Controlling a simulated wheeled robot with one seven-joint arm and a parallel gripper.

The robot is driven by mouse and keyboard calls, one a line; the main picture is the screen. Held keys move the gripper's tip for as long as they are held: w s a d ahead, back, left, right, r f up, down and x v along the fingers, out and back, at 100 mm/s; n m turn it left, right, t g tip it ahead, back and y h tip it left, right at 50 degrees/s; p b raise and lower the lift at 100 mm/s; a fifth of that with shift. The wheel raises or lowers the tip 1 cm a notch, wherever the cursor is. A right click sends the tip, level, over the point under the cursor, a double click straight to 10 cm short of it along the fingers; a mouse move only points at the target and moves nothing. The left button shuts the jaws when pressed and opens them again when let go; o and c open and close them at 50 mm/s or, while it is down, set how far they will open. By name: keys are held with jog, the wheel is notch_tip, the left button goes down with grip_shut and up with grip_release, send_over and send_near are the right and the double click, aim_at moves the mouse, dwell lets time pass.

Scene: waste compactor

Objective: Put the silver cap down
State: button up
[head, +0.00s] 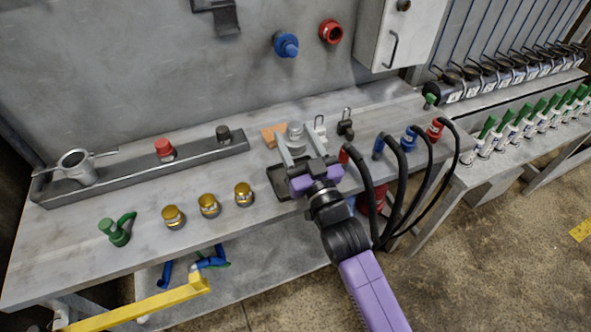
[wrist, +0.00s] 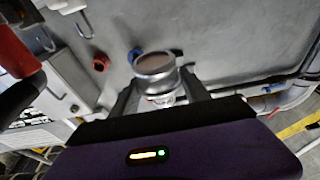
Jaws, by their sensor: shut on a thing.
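The silver cap (head: 295,131) is between the two fingers of my gripper (head: 298,145), over the middle of the workbench. My gripper is shut on it. In the wrist view the silver cap (wrist: 155,66) shows its round brownish-grey face, held between the fingertips of my gripper (wrist: 158,82). It appears held above the bench, but its exact height is hard to tell. My gripper hides part of the bench surface under it.
A dark square tray (head: 279,184) lies partly under my gripper. An orange block (head: 269,136) and small padlocks (head: 346,126) are close by. Several brass caps (head: 208,206) stand front left. Black hoses (head: 394,175) loop at the right.

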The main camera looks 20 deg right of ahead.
notch_tip(320, 180, down, 9)
jog(key=shift+f, duration=0.2)
dwell(0.3)
jog(key=shift+b, duration=0.3)
jog(key=shift+f+b, duration=0.35)
jog(key=shift+f, duration=0.1)
jog(key=shift+f, duration=0.2)
jog(key=o, duration=1.5)
